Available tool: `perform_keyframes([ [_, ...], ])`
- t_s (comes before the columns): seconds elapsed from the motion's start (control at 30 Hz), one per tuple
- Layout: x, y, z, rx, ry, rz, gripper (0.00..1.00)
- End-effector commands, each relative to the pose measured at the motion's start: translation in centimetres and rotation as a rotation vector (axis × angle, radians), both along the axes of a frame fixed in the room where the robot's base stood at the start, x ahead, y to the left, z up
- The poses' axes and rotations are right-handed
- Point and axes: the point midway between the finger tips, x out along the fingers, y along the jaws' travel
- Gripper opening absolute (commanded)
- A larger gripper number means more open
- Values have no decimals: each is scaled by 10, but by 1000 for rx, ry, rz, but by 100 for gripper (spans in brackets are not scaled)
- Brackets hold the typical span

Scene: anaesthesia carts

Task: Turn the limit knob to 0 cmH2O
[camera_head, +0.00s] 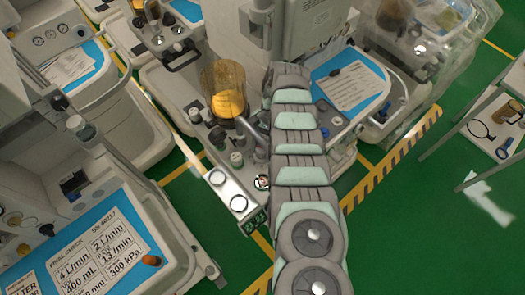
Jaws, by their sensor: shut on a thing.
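My grey and pale-green arm (300,150) reaches from the bottom edge up over the middle anaesthesia cart. My gripper is not visible; the arm hides whatever lies beneath it. The cart carries an amber clear cylinder (225,78) with an orange bellows (228,104) inside. Left of the arm are a dark-topped knob (217,136) and a pale knob (236,159). A small round part (262,182) shows at the arm's left edge. I cannot tell which part is the limit knob, and no knob setting is readable.
A light panel on the cart's front bears two round gauges (238,203). A sheet on a blue tray (376,104) lies right of the arm. Another cart with a printed check card (95,255) stands at lower left. A white side table (495,125) stands at right.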

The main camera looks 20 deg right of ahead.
Motion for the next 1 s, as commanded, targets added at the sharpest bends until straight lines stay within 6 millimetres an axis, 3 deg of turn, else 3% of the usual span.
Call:
perform_keyframes([
  [0.63, 1, -1, 0, -2, -3, 60, 1],
  [0.67, 1, -1, 0, -2, -2, 59, 43],
  [0.9, 0, 0, 0, -2, -1, 60, 62],
  [1.0, 0, 0, 0, -1, 0, 60, 63],
])
